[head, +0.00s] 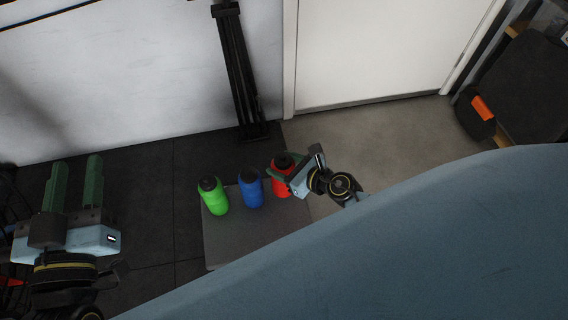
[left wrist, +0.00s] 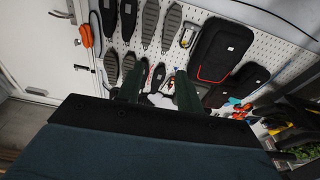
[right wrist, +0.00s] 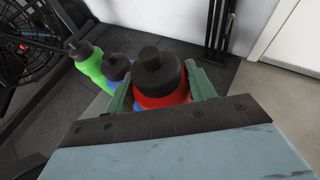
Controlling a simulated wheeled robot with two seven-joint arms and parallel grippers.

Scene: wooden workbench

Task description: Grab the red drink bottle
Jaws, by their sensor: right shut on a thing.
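The red drink bottle (head: 281,177) with a black cap stands at the right of a row of bottles in the head view. My right gripper (head: 284,168) is around it and shut on it. In the right wrist view the red bottle (right wrist: 161,82) sits between the two green fingers of the right gripper (right wrist: 160,92), upright or nearly so. Its lower part is hidden by the gripper body. My left gripper (head: 76,182) is at the far left of the head view, its fingers apart and empty. It also shows open in the left wrist view (left wrist: 158,88).
A blue bottle (head: 250,190) and a green bottle (head: 214,198) stand left of the red one on a small grey surface (head: 225,245). In the right wrist view the blue bottle is close beside the gripper. A white door (head: 370,50) and a black stand (head: 236,80) are behind.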

